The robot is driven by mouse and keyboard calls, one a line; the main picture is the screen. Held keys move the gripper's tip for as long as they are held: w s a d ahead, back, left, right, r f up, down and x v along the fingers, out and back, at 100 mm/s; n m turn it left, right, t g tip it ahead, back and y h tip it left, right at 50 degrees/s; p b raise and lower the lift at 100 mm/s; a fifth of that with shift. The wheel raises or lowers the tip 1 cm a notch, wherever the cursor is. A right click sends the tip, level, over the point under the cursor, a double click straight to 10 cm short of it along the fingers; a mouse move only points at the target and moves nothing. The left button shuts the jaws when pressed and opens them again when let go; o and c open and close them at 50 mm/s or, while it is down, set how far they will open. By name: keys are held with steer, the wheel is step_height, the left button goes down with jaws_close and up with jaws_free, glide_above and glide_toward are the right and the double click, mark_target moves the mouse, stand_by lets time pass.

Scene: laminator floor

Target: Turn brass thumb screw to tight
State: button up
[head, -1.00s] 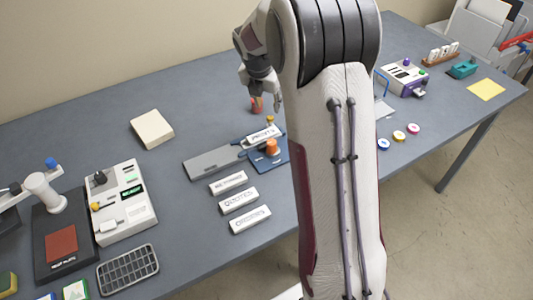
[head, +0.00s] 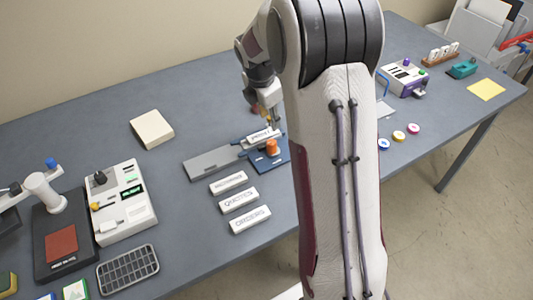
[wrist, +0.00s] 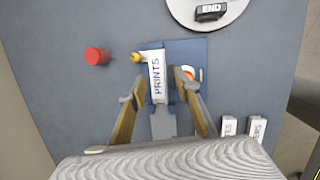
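My gripper (wrist: 159,82) is open. Its two fingers appear on either side of the PRINTS block, and the screw lies just beyond the left fingertip, apart from it in the picture. I cannot tell the gripper's height. In the head view my gripper (head: 268,112) is behind the PRINTS block (head: 263,136), and the screw cannot be made out clearly there.
A blue plate (wrist: 185,48) with an orange knob (head: 272,147) lies beside the block. A red cylinder (wrist: 97,56) stands left of the screw. Several white labelled blocks (head: 238,200) lie in front. The table's back left is mostly clear.

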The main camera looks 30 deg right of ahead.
steer(key=shift+s+a+m, duration=0.35)
steer(key=shift+s+m, duration=0.35)
steer(key=shift+m, duration=0.15)
steer(key=shift+s+a+m, duration=0.35)
steer(key=shift+s+m, duration=0.35)
steer(key=shift+m, duration=0.15)
steer(key=s+a+r+m, duration=0.4)
steer(key=s+a+m, duration=0.1)
steer(key=s, duration=0.3)
steer(key=s+a+r+m+y, duration=0.1)
steer(key=s+a+r+m, duration=0.3)
steer(key=s+m, duration=0.3)
steer(key=shift+s+a+m+y, duration=0.3)
steer(key=shift+s+a+m, duration=0.15)
steer(key=shift+m, duration=0.25)
